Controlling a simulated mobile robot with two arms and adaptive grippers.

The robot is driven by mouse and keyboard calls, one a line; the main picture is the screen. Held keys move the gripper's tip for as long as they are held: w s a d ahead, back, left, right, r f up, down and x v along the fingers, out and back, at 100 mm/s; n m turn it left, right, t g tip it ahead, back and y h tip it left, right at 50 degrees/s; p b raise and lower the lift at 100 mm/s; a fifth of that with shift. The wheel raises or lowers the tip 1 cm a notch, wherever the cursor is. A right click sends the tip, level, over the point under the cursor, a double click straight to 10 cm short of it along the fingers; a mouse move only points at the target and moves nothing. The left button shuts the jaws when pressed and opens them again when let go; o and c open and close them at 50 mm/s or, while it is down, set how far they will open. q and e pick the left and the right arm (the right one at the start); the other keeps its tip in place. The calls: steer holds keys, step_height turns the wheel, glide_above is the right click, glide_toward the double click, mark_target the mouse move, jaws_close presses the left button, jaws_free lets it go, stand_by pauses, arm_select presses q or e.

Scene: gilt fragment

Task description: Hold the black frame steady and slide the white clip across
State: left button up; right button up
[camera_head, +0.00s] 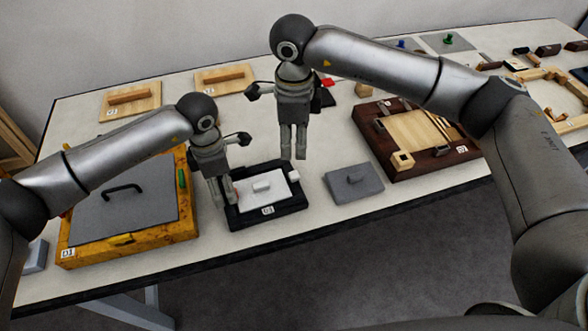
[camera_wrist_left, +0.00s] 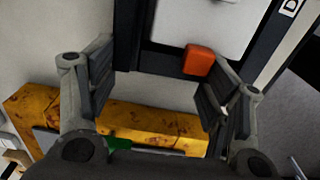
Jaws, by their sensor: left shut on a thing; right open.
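The black frame (camera_head: 290,206) lies on the table near its front edge, around a white panel (camera_head: 277,181). A small white clip (camera_head: 262,187) sits on the panel near its middle. My right gripper (camera_head: 293,157) is open and empty, above the frame's right back corner, apart from the clip.
A yellow case with a grey lid (camera_head: 130,247) stands close on the left. Wooden boards (camera_head: 131,98) lie behind. The table's front edge is close.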

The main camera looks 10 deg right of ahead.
mark_target(294, 174)
step_height(294, 174, down, 11)
steer(key=m, duration=1.3)
steer(key=shift+f+m, duration=0.15)
steer(key=shift+m, duration=0.25)
jaws_close()
